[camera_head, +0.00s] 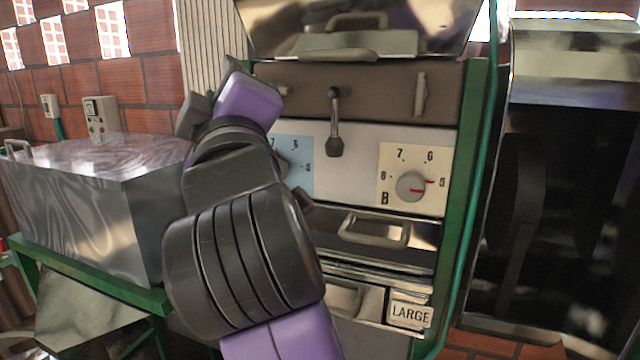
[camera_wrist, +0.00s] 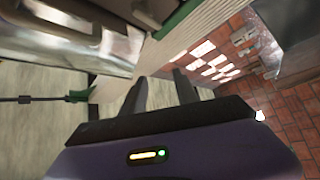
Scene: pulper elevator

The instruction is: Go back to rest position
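My gripper (camera_wrist: 162,84) shows in the wrist view with its two dark fingers apart and nothing visible between them. In the head view my black and purple arm rises in front of the machine (camera_head: 355,145), and I cannot make out the fingertips clearly. The arm covers part of the left dial on its blue plate (camera_head: 300,151). The right dial (camera_head: 411,186), marked B, is in plain view, with its red pointer toward the right.
A metal box (camera_head: 85,200) stands left of the arm on a green frame. Handled drawers (camera_head: 385,240) and a LARGE label (camera_head: 409,313) are below the dials. A dark, metal-topped unit (camera_head: 570,60) stands at right. Brick walls (camera_head: 150,50) are behind.

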